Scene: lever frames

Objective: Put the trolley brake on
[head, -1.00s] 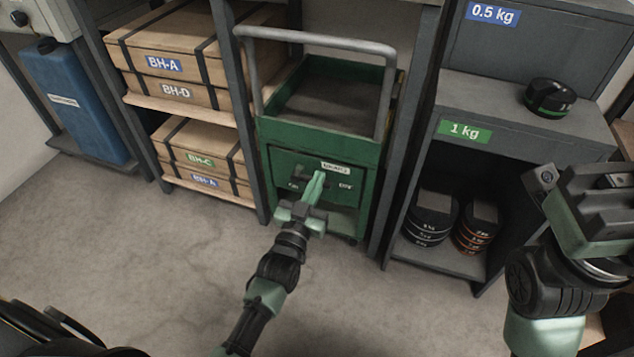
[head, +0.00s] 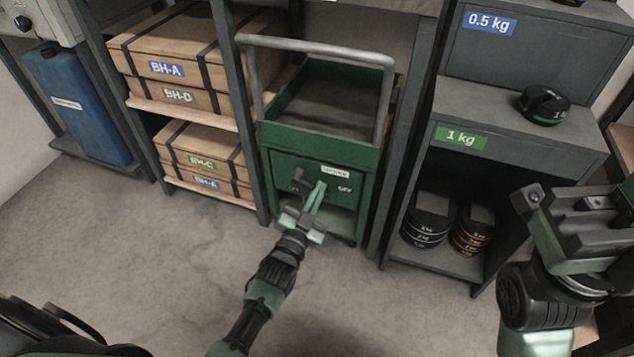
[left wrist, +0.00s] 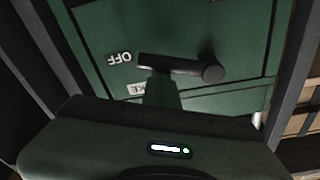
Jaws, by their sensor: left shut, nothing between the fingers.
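The green trolley (head: 318,140) stands in a bay between grey posts, with a grey tubular handle (head: 320,43).
Wooden crates (head: 172,75) sit on shelves to the left, beside a blue container (head: 75,100). A grey cabinet (head: 520,125) with round weights (head: 428,222) stands to the right. The floor (head: 150,260) in front is clear.

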